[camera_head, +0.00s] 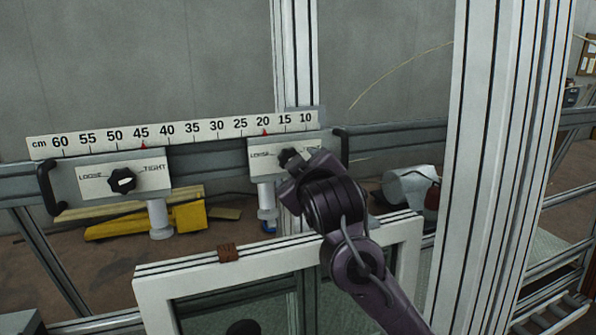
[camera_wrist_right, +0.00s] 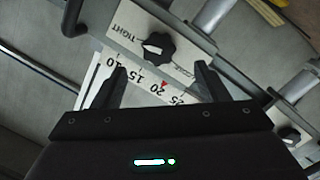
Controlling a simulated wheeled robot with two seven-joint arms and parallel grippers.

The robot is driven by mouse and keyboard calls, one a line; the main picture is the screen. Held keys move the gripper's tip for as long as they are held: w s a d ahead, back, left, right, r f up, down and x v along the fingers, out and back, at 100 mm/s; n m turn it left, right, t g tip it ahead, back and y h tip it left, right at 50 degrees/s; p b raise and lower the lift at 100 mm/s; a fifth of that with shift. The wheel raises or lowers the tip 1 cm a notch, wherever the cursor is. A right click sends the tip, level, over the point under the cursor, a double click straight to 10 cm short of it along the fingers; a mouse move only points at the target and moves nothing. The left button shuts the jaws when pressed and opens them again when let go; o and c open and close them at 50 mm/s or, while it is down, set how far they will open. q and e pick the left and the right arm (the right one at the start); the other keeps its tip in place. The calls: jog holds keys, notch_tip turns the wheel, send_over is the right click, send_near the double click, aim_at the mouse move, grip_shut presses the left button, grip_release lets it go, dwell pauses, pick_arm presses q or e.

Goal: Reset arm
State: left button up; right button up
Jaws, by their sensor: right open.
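My right gripper (camera_wrist_right: 160,76) is open, with its two dark fingers apart and nothing between them in the right wrist view. A black knob (camera_wrist_right: 158,46) on the plate marked LOOSE and TIGHT lies just beyond the fingertips; I cannot tell the exact gap. In the head view my right arm comes in from the lower right, and its wrist hides the fingers and part of this right-hand knob (camera_head: 288,157). A second black knob (camera_head: 122,180) sits on the left-hand plate, apart from the gripper. My left gripper is not in view.
A white ruler (camera_head: 190,130) in cm runs above both clamp plates, with red marks near 45 and 20. A white frame (camera_head: 190,270) stands below. A thick upright profile (camera_head: 490,170) stands to the right of my arm. Black handles flank the plates.

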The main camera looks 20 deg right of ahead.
jog(key=s+a+f+m+g+y, duration=0.1)
jog(key=s+f+g, duration=0.25)
jog(key=f, duration=0.65)
jog(key=s+f+g, duration=0.2)
jog(key=s+f, duration=0.2)
jog(key=f, duration=0.7)
jog(key=s+d+f+m+g, duration=0.15)
jog(key=s+f+g, duration=0.25)
jog(key=s+f, duration=0.6)
jog(key=s+f+m+g, duration=0.25)
jog(key=s+f, duration=0.55)
jog(key=s, duration=0.5)
notch_tip(320, 180, down, 24)
jog(key=r+g, duration=0.1)
jog(key=g, duration=0.1)
jog(key=s+d+f+g, duration=0.1)
jog(key=s+d+f, duration=0.2)
jog(key=s+f, duration=1.8)
notch_tip(320, 180, down, 3)
jog(key=shift+f+n, duration=0.2)
jog(key=shift+n, duration=0.2)
